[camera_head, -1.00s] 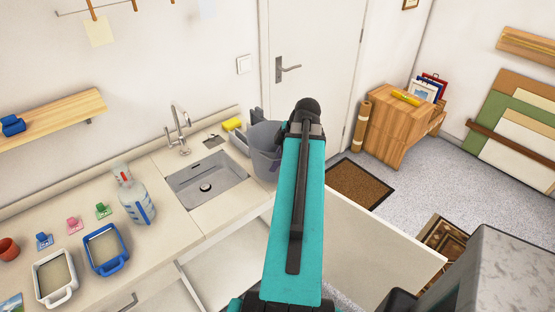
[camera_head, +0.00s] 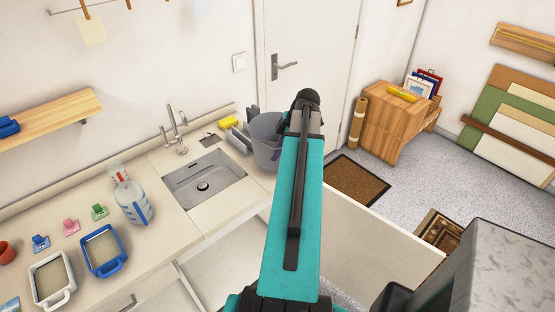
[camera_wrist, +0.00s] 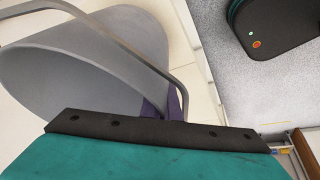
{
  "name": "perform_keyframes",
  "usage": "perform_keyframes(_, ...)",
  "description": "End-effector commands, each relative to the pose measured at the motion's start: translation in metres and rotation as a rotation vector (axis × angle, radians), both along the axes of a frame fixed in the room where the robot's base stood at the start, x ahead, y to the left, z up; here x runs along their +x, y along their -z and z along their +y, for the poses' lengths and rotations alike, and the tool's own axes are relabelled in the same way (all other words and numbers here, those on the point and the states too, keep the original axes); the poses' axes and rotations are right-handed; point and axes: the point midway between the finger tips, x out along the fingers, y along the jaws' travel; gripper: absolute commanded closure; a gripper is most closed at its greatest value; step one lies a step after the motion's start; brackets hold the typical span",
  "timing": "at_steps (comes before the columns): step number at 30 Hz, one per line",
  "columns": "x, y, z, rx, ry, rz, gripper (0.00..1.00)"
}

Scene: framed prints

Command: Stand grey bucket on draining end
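The grey bucket (camera_head: 266,142) shows upright in the head view, over or on the worktop's right end (camera_head: 256,188), beside the sink. Whether its base touches the worktop is hard to tell. In the wrist view, the bucket (camera_wrist: 70,75) fills the upper left, with its bail handle arching across it. My gripper (camera_wrist: 163,106) has purple fingertips at the bucket's rim, near the foot of the handle. They appear shut on it, though my wrist's dark bar hides part of the grip. My arm hides the bucket's right side in the head view.
The sink (camera_head: 204,179) with its tap (camera_head: 174,130) lies left of the bucket. A yellow sponge (camera_head: 228,122) and dark grey items stand behind it. A clear bottle (camera_head: 132,198) and blue tray (camera_head: 103,250) are farther left. A wooden cabinet (camera_head: 393,127) stands right.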

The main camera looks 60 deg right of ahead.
Motion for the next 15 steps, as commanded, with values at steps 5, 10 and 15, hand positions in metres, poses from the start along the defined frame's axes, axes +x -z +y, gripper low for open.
perform_keyframes(5,-0.004,0.02,-0.003,0.0,0.008,-0.001,1.0)
perform_keyframes(10,-0.007,0.033,-0.006,0.0,0.013,0.0,1.0)
perform_keyframes(15,-0.007,0.032,-0.007,0.0,0.014,-0.001,1.0)
